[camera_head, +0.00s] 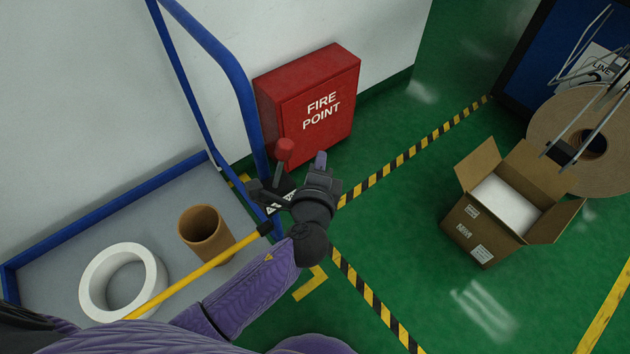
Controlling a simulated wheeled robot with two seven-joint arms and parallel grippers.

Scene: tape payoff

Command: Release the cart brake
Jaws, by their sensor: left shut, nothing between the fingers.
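The cart has a blue tubular frame (228,70) and a grey deck (160,200) with a blue rim, at the left. A lever with a red knob (284,149) stands at the cart's right corner, above a dark bracket with a black-and-white label (281,203); I take it for the brake. My left gripper (320,161) is shut and empty, just right of the red knob, with a small gap between them in the picture. Its wrist hides part of the bracket area. I cannot tell the depth between fingers and lever. My right gripper is not in view.
A cardboard tube (201,229) and a white roll (95,285) are on the deck, with a yellow bar (200,271) crossing in front. A red fire point box (322,104) stands behind the lever. An open carton (476,231) is at right; green floor between is clear.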

